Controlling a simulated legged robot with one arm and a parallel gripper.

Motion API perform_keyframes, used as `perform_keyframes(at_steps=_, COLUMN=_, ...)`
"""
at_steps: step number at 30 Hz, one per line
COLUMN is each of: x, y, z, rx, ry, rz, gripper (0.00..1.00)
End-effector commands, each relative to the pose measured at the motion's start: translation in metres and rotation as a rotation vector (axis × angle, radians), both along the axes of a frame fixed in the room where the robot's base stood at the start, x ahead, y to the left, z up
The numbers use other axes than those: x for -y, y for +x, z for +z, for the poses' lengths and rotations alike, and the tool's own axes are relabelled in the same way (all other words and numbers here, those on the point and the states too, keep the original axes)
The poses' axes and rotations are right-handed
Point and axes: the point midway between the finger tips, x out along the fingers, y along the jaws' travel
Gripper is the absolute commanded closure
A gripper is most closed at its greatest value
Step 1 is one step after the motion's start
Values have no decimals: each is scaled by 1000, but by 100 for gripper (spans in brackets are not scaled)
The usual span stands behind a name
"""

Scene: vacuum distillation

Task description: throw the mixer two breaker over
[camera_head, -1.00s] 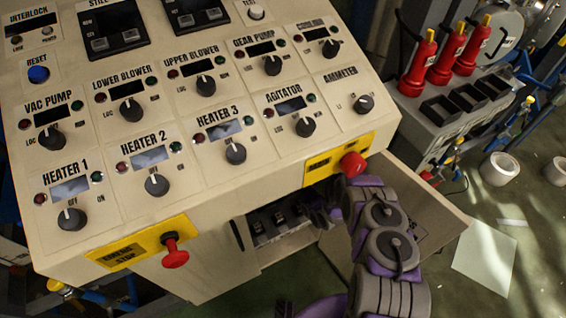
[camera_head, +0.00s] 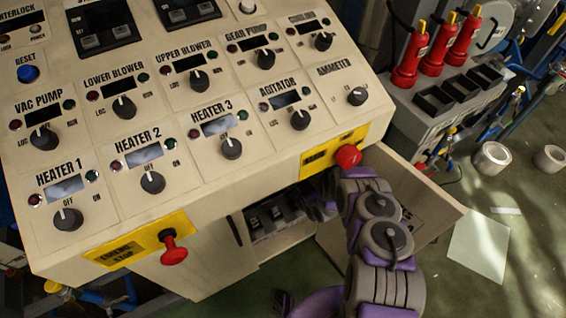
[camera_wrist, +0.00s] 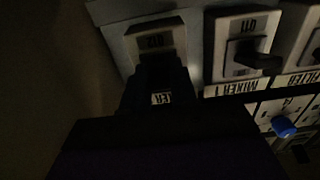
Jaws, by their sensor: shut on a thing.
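In the wrist view, a pale breaker marked Q12 (camera_wrist: 155,38) is at upper centre, left of the breaker marked Q11 (camera_wrist: 242,40), whose label reads MIXER 1 (camera_wrist: 237,87). Lettering appears upside down. My gripper (camera_wrist: 158,72) is dark and shut over the Q12 breaker's lever; fingers hide the lever and most of its label, leaving a few letters (camera_wrist: 161,98). The lever's exact position cannot be seen. In the head view, my gripper (camera_head: 318,204) reaches into the low cabinet opening, beside a row of breakers (camera_head: 268,218), and is mostly hidden by my arm.
The cabinet door (camera_head: 412,192) stands open right of my arm. A red stop button (camera_head: 348,156) sits just above my arm, another red knob (camera_head: 173,250) further left. The wrist view shows another breaker (camera_wrist: 304,40) at right and a blue knob (camera_wrist: 284,127) below.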

Motion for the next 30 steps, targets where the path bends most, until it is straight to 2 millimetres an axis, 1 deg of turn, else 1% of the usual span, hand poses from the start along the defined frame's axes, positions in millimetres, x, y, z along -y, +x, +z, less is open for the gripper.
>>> perform_keyframes(at_steps=15, x=-3, y=2, z=-5, rx=108, ry=72, rz=1, gripper=100)
perform_keyframes(at_steps=29, x=-1, y=2, z=-5, rx=121, ry=79, rz=0, gripper=100)
perform_keyframes(at_steps=30, x=-1, y=2, z=-5, rx=121, ry=79, rz=0, gripper=69)
